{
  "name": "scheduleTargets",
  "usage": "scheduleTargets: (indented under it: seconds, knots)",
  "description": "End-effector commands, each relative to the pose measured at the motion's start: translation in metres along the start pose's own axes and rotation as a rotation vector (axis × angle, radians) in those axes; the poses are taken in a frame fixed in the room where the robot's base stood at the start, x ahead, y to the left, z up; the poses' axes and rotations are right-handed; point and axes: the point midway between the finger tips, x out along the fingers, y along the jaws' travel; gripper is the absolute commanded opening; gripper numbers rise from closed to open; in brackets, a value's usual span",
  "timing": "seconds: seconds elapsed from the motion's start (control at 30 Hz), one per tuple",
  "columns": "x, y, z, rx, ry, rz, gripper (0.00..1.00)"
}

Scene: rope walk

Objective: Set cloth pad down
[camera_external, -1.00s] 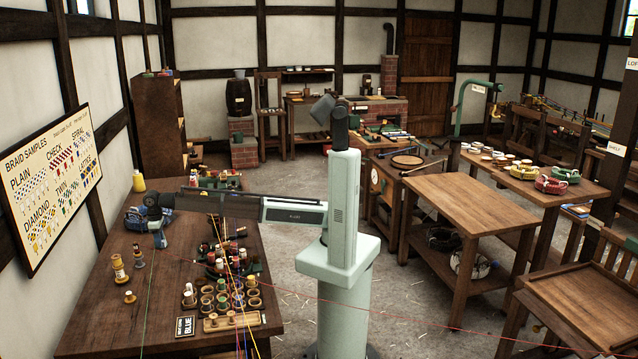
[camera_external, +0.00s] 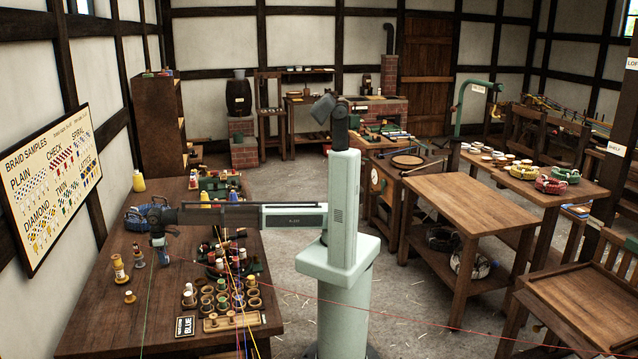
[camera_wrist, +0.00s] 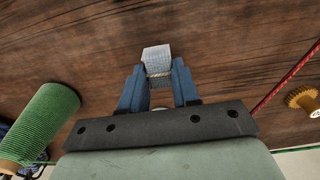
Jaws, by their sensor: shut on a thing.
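My gripper (camera_external: 158,247) hangs low over the left part of the dark wooden worktable (camera_external: 105,300). In the wrist view its two blue fingers (camera_wrist: 158,84) are shut on the cloth pad (camera_wrist: 156,57), a small pale grey, woven-looking block. The pad sticks out beyond the fingertips towards the brown wooden surface. I cannot tell whether it touches the wood. In the external view the pad is too small or hidden to make out.
A green wound spool (camera_wrist: 42,125) lies left in the wrist view; a red cord (camera_wrist: 288,77) and brass spool (camera_wrist: 303,99) are right. In the external view, spools (camera_external: 118,268) stand left of my gripper, a blue coil (camera_external: 135,217) behind, and crowded bobbins (camera_external: 222,290) right.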

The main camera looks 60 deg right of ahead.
Motion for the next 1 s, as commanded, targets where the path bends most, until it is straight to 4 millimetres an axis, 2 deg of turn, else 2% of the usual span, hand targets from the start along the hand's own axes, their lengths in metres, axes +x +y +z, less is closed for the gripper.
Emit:
scheduleTargets:
  seconds: [0.13, 0.5, 0.53, 0.8, 1.0]
  knots:
    - [0.014, 0.0, 0.0, 0.0, 0.0, 0.0, 0.02]
    - [0.017, 0.0, 0.0, 0.0, 0.0, 0.0, 0.02]
    - [0.017, 0.0, 0.0, 0.0, 0.0, 0.0, 0.32]
    - [0.016, 0.0, 0.0, 0.0, 0.001, 0.0, 0.56]
    - [0.016, 0.0, 0.0, 0.0, 0.001, 0.0, 0.56]
